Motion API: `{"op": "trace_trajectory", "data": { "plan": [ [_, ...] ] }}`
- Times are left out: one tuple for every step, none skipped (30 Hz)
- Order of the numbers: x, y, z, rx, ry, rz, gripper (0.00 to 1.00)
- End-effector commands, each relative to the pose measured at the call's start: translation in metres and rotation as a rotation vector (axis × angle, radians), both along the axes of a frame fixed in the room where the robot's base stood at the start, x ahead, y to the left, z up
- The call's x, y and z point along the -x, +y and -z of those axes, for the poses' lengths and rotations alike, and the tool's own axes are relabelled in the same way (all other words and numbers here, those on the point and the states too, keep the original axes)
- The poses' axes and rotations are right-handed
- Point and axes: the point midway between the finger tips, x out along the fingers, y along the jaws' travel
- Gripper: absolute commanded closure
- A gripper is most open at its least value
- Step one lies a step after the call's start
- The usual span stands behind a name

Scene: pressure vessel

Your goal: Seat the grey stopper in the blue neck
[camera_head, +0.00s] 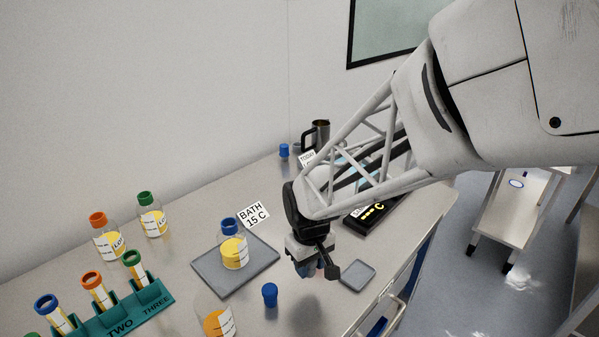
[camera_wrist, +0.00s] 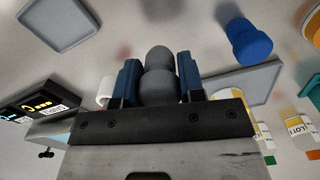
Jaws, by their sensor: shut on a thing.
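My gripper (camera_head: 309,271) hangs over the bench in the head view, right of the bath tray. In the wrist view its blue fingers (camera_wrist: 158,80) are shut on the grey stopper (camera_wrist: 158,58), which has a rounded end. I cannot make out the stopper clearly in the head view. The blue neck (camera_head: 230,226) tops a bottle of yellow liquid (camera_head: 235,253), upright on a grey tray (camera_head: 208,270) by the BATH 15 C sign (camera_head: 253,214). The gripper is apart from this neck, to its right and nearer the front. Whether the neck's mouth is open is too small to tell.
A loose blue stopper (camera_head: 270,294) stands between the bath tray and my gripper. A small empty grey tray (camera_head: 358,274) lies right of the gripper. A teal rack (camera_head: 125,312) of tubes, capped bottles (camera_head: 106,240), a mug (camera_head: 321,133) and a black display (camera_head: 375,213) surround.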

Motion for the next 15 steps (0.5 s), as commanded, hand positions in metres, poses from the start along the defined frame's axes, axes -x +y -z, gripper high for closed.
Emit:
{"op": "trace_trajectory", "data": {
  "plan": [
    [-0.001,0.001,-0.001,0.0,0.0,-0.002,0.87],
    [-0.002,0.002,-0.001,-0.001,-0.001,-0.005,0.87],
    [-0.003,0.003,-0.003,-0.001,-0.001,-0.009,0.87],
    [-0.004,0.005,-0.004,-0.001,-0.001,-0.014,0.87],
    [-0.006,0.007,-0.006,-0.001,-0.002,-0.019,0.87],
    [-0.008,0.01,-0.009,-0.001,-0.002,-0.029,0.87],
    [-0.01,0.013,-0.011,-0.001,-0.002,-0.038,0.87],
    [-0.013,0.016,-0.014,-0.001,-0.001,-0.047,0.87],
    [-0.016,0.022,-0.018,-0.001,-0.002,-0.061,0.87],
    [-0.02,0.026,-0.022,-0.001,-0.003,-0.072,0.87],
    [-0.023,0.031,-0.025,0.0,-0.002,-0.086,0.87],
    [-0.027,0.038,-0.031,-0.001,-0.001,-0.107,0.87],
    [-0.031,0.044,-0.036,0.0,-0.002,-0.122,0.87],
    [-0.035,0.05,-0.041,0.0,-0.002,-0.138,0.87],
    [-0.04,0.059,-0.048,0.0,-0.002,-0.162,0.87]
  ]
}}
